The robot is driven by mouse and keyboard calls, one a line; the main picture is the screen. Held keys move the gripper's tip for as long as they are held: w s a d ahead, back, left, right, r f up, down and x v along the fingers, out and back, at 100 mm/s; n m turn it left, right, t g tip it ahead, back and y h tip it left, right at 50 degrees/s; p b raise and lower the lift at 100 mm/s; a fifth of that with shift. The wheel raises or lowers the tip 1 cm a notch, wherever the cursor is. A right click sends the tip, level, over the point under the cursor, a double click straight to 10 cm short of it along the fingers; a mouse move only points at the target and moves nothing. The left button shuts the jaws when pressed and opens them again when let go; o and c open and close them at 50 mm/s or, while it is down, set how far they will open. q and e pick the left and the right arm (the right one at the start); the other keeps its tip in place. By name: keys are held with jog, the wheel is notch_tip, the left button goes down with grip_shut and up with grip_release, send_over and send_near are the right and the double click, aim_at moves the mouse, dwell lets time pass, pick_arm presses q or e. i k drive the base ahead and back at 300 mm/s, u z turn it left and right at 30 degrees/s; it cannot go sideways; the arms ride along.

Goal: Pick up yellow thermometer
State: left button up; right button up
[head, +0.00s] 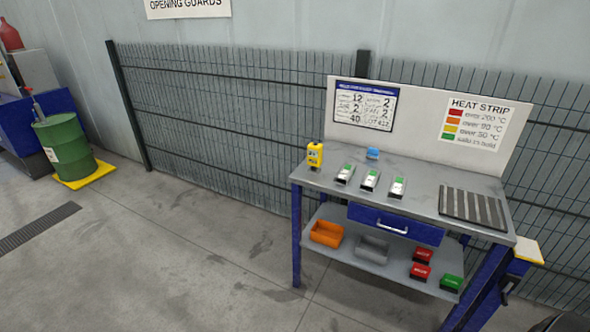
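The yellow thermometer (315,154) stands upright at the left end of the grey table top (420,208), near its left edge. It is a small yellow block with darker markings on its face, too small to read. Nothing stands in front of it. Neither of my grippers shows in the head view.
Several silver pieces with green tops, one here (370,180), and a small blue item (373,153) are on the table. A dark ribbed mat (472,207) lies at right. The lower shelf holds an orange bin (326,233) and a grey bin (372,249).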

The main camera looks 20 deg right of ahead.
aim_at(315, 153)
jog(key=u, duration=0.45)
jog(key=i, duration=0.8)
jog(key=u, duration=0.45)
jog(key=i, duration=0.9)
jog(key=z, duration=0.15)
